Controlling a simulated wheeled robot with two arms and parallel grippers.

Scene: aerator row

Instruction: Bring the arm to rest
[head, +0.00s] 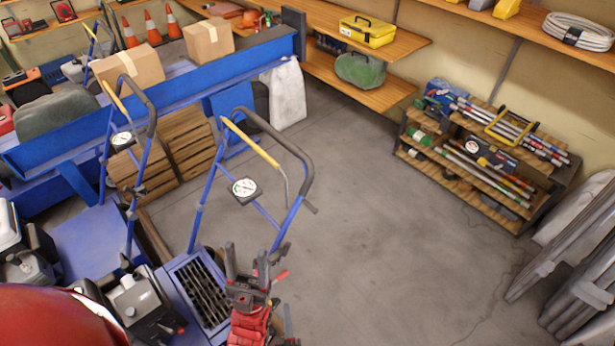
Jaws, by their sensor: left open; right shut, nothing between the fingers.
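My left gripper (247,268) is low in the middle of the head view, at the end of a red and black arm. Its two dark fingers point up and stand apart, with nothing seen between them. It is in front of the blue frame of the nearer aerator (201,290), just right of its slatted grey deck. I cannot tell whether it touches the machine. That aerator's curved dark handle (308,176) and round dial (244,187) rise behind the gripper. I cannot make out my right gripper.
A second aerator (122,139) stands to the left, with a blue bench (200,82) holding boxes behind it. A low rack of tools (480,165) and grey folded panels (575,255) stand at right. The grey floor (400,230) between is clear.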

